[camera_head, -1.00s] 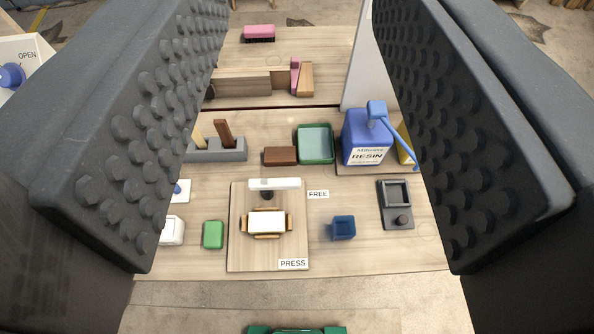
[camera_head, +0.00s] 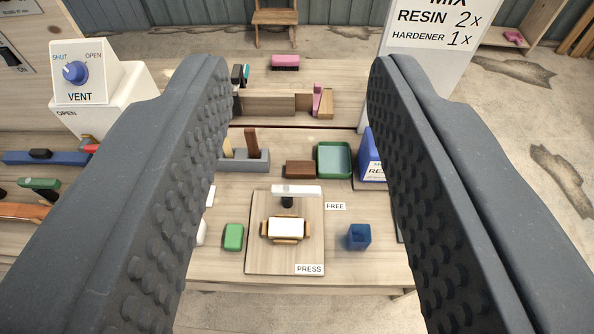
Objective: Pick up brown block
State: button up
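The brown block (camera_head: 299,169) is a small dark brown brick lying flat on the wooden workbench. It sits just left of the green tray (camera_head: 334,160) and right of the grey holder (camera_head: 245,160). My gripper (camera_head: 293,75) is open and empty, with its two black studded fingers wide apart on either side of the picture. The block shows between the fingers, beyond and below them, and nothing touches it.
The press board (camera_head: 285,260) with a white-topped piece lies in front of the block. A green block (camera_head: 233,237) and a blue cup (camera_head: 359,237) flank the board. A blue resin container (camera_head: 371,158) is partly hidden by the right finger. The vent box (camera_head: 86,72) stands at left.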

aim_at(299, 170)
jog(key=u, duration=0.05)
jog(key=i, duration=0.9)
jog(key=z, duration=0.1)
